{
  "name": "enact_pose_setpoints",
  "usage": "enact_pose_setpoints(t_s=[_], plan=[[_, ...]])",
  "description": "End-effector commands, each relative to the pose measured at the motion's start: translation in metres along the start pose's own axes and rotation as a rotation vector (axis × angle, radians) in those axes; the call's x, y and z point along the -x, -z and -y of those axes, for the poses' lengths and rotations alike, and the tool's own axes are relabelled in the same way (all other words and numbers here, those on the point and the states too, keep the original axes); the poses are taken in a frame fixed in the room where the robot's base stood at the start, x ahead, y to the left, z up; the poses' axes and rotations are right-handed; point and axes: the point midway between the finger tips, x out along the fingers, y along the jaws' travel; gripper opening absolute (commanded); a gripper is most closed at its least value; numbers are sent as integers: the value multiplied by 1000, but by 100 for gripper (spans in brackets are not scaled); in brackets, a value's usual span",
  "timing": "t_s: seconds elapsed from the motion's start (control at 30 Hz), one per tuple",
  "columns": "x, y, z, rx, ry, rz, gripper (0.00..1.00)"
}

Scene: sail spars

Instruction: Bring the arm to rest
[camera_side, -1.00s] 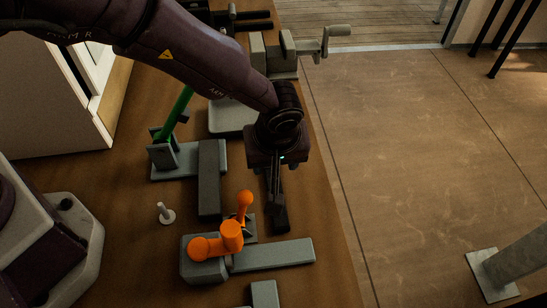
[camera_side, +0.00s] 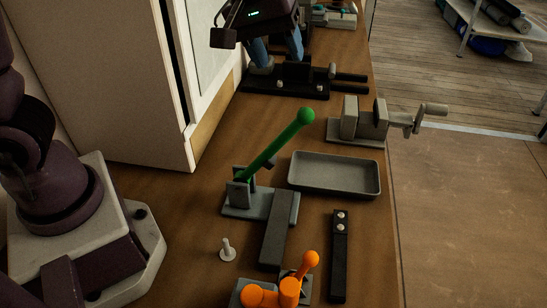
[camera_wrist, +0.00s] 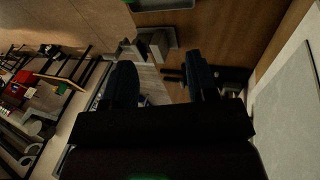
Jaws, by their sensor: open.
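My gripper (camera_side: 278,48) is at the top of the side view, raised above the far part of the bench. Its dark body carries a small green light, and its two blue fingers point down. In the wrist view my gripper (camera_wrist: 162,72) has its fingers well apart, with nothing held between them. My gripper is open and clear of the near fixtures. The upper arm links are out of the side view.
A black base with rods (camera_side: 300,80) stands below my gripper. A grey vise (camera_side: 365,120), an empty grey tray (camera_side: 335,183), a green lever (camera_side: 275,150), an orange-handled fixture (camera_side: 288,290) and a black bar (camera_side: 339,255) are nearer. A white cabinet (camera_side: 110,80) borders the left.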

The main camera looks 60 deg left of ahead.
Motion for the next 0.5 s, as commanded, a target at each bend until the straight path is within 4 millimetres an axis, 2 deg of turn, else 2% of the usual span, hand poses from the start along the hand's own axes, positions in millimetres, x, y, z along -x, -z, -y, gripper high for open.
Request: enact_pose_setpoints(t_s=[0.03, 0.2, 0.33, 0.5], plan=[[22, -7, 13, -70, -18, -15, 53], [69, -38, 58, -337, -29, -75, 53], [89, -62, 91, -525, -4, -132, 53], [99, -83, 120, -695, 47, -186, 53]])
